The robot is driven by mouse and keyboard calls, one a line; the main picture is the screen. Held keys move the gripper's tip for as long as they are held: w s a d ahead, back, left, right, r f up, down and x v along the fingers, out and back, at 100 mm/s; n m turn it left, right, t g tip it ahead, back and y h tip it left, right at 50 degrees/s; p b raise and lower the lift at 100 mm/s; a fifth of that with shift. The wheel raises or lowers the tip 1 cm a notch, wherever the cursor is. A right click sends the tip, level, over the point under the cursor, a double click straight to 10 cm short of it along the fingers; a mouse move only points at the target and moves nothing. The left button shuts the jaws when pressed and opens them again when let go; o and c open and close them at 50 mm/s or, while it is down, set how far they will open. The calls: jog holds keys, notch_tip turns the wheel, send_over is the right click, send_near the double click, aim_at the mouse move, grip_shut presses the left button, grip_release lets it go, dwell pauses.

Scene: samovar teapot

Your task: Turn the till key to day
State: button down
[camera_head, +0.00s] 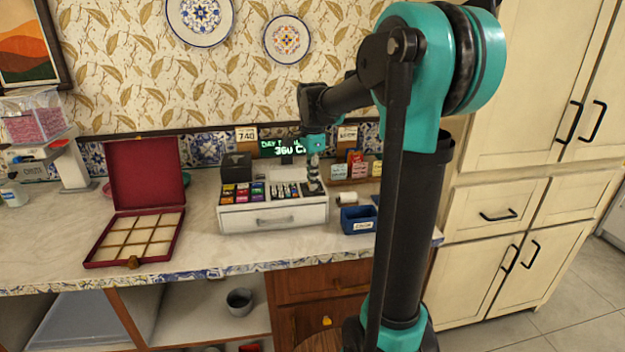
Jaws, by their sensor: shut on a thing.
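The white till (271,215) stands on the marble counter, with a closed front drawer and coloured keys on its top. A green lit display (283,149) behind it reads "DAY" and a number, partly hidden by my arm. My gripper (314,183) points down at the right end of the till's top. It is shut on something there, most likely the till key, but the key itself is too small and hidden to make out. I cannot tell which way the key points.
An open red box (178,232) with compartments stands left of the till. A blue bin (357,219) stands close on the right, with small cards (355,163) behind. A scale (70,165) is at the far left. Bare counter lies between box and till.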

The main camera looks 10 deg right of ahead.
jog(key=shift+m, duration=0.7)
jog(key=c, duration=1.7)
grip_release()
notch_tip(320, 180, up, 12)
